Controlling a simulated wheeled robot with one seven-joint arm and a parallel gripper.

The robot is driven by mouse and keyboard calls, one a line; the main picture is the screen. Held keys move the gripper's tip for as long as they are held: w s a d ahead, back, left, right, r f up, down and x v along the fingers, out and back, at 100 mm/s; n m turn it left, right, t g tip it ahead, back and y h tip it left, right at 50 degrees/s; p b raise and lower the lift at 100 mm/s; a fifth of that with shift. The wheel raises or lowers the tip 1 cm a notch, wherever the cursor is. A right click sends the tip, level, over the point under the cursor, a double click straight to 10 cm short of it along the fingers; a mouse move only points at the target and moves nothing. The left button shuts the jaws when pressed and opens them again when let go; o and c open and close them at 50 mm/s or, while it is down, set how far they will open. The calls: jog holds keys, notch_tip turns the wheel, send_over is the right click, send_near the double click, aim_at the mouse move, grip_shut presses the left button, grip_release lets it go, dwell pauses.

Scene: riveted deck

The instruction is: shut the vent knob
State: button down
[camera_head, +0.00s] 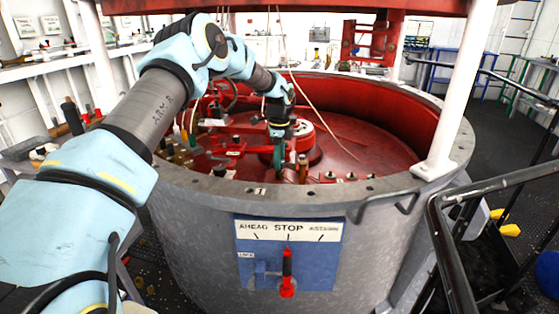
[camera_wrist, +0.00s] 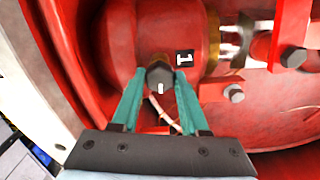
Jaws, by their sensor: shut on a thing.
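The vent knob (camera_wrist: 159,74) is a small dark knob with a white pointer mark, mounted on a red rounded housing (camera_wrist: 130,38). In the wrist view its white mark points down, toward my gripper's palm. A black label with a white 1 (camera_wrist: 184,58) sits just right of the knob. My gripper (camera_wrist: 160,82) has its two green fingers closed on the knob, one on each side. In the head view my gripper (camera_head: 279,158) reaches down inside the red well, and I cannot make out the knob there.
The round grey well (camera_head: 190,225) has a thick riveted rim around my gripper. A blue AHEAD STOP ASTERN panel (camera_head: 318,262) with a red-handled lever is on its front. A white post (camera_head: 453,90) stands at right, and red bolted brackets (camera_wrist: 288,40) lie right of the knob.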

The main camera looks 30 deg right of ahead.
jog(key=shift+c, duration=2.1)
grip_release()
notch_tip(320, 180, up, 11)
jog(key=b, duration=0.2)
jog(key=shift+f, duration=0.1)
